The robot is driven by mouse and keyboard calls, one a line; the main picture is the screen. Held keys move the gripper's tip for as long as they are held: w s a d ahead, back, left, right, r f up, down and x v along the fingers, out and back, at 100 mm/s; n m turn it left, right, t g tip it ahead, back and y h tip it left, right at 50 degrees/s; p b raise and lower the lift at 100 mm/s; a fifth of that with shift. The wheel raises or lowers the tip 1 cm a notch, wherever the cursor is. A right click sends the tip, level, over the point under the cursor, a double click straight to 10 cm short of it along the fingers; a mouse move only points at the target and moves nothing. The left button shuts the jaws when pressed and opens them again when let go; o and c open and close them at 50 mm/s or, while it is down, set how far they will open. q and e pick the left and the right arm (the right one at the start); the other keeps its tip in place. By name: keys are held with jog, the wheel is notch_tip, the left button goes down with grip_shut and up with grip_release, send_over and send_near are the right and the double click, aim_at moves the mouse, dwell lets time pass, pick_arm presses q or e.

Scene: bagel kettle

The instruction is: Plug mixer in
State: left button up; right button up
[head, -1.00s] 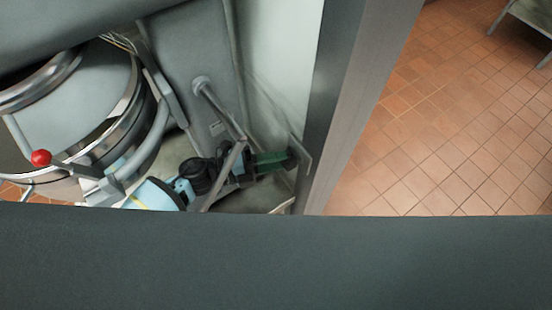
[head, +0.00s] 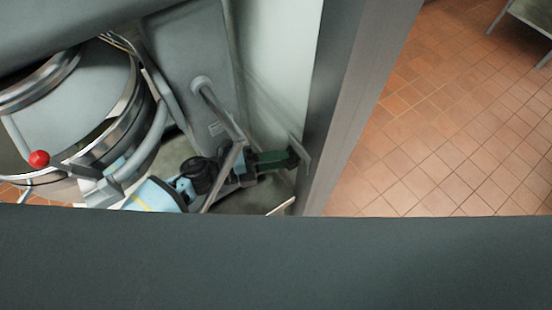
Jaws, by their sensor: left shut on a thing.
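The mixer stands at the left, with a large steel bowl (head: 75,95) and a grey body (head: 190,50). My left gripper (head: 284,160) reaches in from the lower left, past the mixer's lower right side. It is shut on a small dark thing, which looks like the mixer's plug (head: 294,157). Green parts show along the front of the gripper. The dark piece is right beside a thin grey plate (head: 301,149) at the side of the steel post. I cannot tell whether it touches or sits in an outlet. My right gripper is out of view.
A tall steel post (head: 355,85) stands just right of my left gripper. A bent grey bar (head: 218,108) on the mixer passes close to my arm. A red knob (head: 39,158) sticks out by the bowl. Open tiled floor (head: 455,130) lies to the right.

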pick_arm(q)
jog(key=shift+w+d, duration=0.15)
jog(key=shift+d, duration=0.1)
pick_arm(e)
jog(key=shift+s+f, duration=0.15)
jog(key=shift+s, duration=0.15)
pick_arm(q)
jog(key=o, duration=1)
jog(key=shift+c, duration=0.2)
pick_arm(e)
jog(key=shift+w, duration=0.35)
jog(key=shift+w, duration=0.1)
